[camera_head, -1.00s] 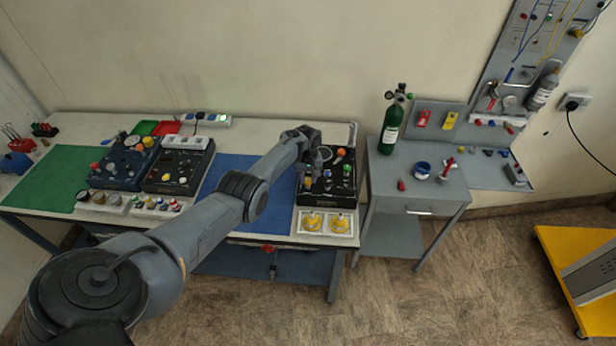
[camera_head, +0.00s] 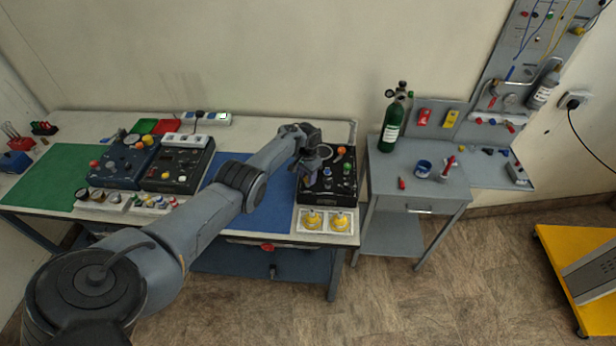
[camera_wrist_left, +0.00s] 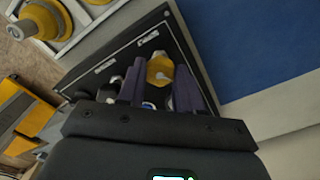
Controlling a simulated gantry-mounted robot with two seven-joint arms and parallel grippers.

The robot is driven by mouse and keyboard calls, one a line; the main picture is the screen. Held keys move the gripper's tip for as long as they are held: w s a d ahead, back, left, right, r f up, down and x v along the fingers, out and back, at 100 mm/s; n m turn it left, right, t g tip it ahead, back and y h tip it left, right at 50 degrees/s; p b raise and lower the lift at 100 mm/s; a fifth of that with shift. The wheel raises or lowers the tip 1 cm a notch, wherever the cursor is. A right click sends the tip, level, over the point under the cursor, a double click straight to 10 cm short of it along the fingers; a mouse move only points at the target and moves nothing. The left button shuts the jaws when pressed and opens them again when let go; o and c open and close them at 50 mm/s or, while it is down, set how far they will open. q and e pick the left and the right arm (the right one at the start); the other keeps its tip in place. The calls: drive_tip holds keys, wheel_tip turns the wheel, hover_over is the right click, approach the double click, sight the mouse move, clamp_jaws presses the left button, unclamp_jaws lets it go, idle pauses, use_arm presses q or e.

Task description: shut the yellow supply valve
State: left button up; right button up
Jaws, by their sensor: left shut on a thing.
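The black trainer panel (camera_head: 325,195) stands at the right end of the long bench. My left gripper (camera_head: 309,180) reaches down over the panel's left part and hides the yellow supply valve in the head view. In the left wrist view the yellow valve knob (camera_wrist_left: 160,69) sits on the panel face between the fingertips of my left gripper (camera_wrist_left: 162,74). The fingers are shut on it. Other knobs behind the fingers are partly hidden in that view. My right gripper is not in view.
Orange, red and green knobs (camera_head: 346,168) sit on the panel's right side. Two yellow fittings (camera_head: 312,220) stand on white plates in front. A green cylinder (camera_head: 392,122) stands on the grey side table. The blue mat (camera_head: 268,213) left of the panel is bare.

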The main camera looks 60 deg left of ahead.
use_arm(q)
drive_tip(key=m+b, duration=0.1)
drive_tip(key=m, duration=0.5)
drive_tip(key=shift+m+b, duration=0.3)
idle(0.4)
drive_tip(key=o, duration=1)
drive_tip(key=shift+o, duration=0.2)
wheel_tip(320, 180, up, 11)
drive_tip(key=p, duration=0.4)
drive_tip(key=shift+f, duration=0.15)
